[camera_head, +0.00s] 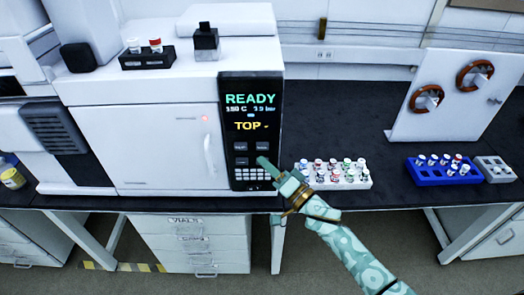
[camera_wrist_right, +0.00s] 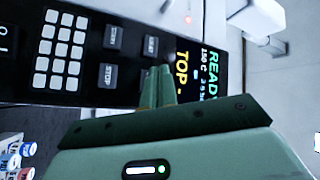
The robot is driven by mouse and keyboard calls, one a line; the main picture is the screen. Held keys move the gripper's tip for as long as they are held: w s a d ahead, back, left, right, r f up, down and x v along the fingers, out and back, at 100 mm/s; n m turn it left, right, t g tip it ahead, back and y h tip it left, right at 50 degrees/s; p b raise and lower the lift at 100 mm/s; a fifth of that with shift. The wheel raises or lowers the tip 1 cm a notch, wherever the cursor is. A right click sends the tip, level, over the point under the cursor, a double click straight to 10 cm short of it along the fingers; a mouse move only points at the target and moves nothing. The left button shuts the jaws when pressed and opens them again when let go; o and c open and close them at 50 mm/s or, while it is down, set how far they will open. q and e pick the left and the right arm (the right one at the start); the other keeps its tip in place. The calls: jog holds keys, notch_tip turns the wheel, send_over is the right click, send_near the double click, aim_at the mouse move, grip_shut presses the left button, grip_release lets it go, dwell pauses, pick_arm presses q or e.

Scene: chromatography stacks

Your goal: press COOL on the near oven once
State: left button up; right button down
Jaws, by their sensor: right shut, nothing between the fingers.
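The near oven (camera_head: 158,145) is a white cabinet with a black control panel (camera_head: 251,204) on its right side. Its screen (camera_head: 250,112) reads READY and TOP. Below the screen are small dark buttons above a white keypad (camera_head: 253,174). In the right wrist view the picture is turned sideways; a STOP button (camera_wrist_right: 108,76), a START button (camera_wrist_right: 114,37) and another button (camera_wrist_right: 151,45) show. I cannot clearly read a COOL label. My right gripper (camera_head: 262,162) is shut and empty, its tips in front of the buttons, hiding part of that area. I cannot tell whether they touch. My left gripper is out of view.
A white rack of vials (camera_head: 368,181) stands close to the right of my right gripper. A blue rack (camera_head: 412,180) stands further right. A black vial tray (camera_head: 128,62) is on top of the oven.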

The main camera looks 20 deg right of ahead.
aim_at(257, 145)
jog(key=shift+w+d, duration=0.2)
jog(key=shift+w, duration=0.35)
jog(key=shift+w+d, duration=0.15)
jog(key=shift+w, duration=0.4)
jog(key=shift+w+r, duration=0.1)
jog(key=shift+w, duration=0.05)
dwell(1.2)
jog(key=shift+w+d, duration=0.1)
jog(key=shift+w, duration=0.15)
jog(key=shift+w+d, duration=0.15)
jog(key=shift+w, duration=0.3)
dwell(0.6)
jog(key=shift+s, duration=0.1)
jog(key=shift+s+a+p, duration=0.3)
jog(key=shift+s+p, duration=0.3)
jog(key=shift+s, duration=0.2)
